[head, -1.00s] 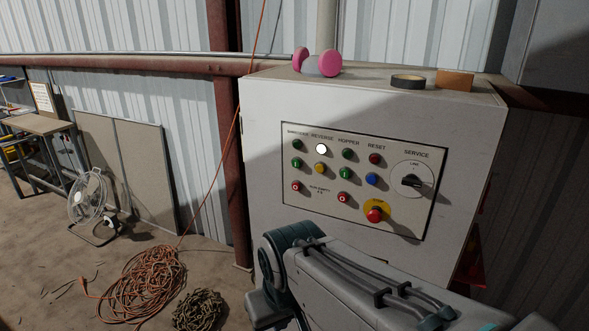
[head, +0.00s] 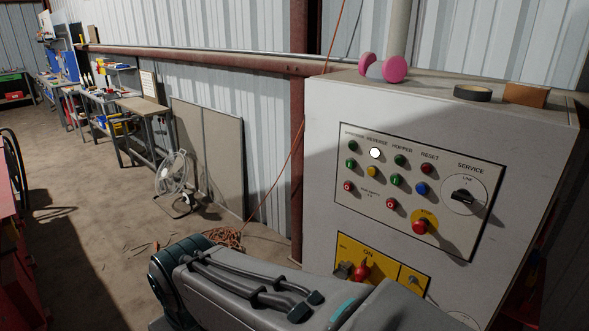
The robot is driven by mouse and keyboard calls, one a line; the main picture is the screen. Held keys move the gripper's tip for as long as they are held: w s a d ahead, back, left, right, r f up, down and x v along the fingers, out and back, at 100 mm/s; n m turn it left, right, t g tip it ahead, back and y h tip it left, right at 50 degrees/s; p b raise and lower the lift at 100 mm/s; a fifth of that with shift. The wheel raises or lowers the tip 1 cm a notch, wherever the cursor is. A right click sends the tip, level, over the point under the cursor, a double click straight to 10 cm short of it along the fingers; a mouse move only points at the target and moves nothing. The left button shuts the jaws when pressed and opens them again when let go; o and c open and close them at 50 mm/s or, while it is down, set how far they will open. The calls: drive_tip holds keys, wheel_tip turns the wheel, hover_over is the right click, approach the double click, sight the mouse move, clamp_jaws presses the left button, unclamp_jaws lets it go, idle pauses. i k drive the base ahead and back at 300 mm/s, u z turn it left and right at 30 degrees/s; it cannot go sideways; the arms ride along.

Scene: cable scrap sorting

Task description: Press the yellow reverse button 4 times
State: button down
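The yellow reverse button (head: 372,171) is on the control panel (head: 345,196) of a large white cabinet (head: 322,142). It sits in the column labelled REVERSE, below a brightly lit white lamp (head: 375,153). Green buttons flank it on the left and right. Nothing touches or covers it. A grey link of my arm crosses the bottom of the view, below the panel. My gripper is not in view.
The panel also has a red stop button (head: 419,227), a blue button (head: 421,188) and a service switch (head: 464,196). A yellow ON plate (head: 384,252) is below, partly behind my arm.

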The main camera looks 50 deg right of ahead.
sight(372, 172)
drive_tip(key=u, duration=0.05)
drive_tip(key=i, duration=0.5)
drive_tip(key=z, duration=1.85)
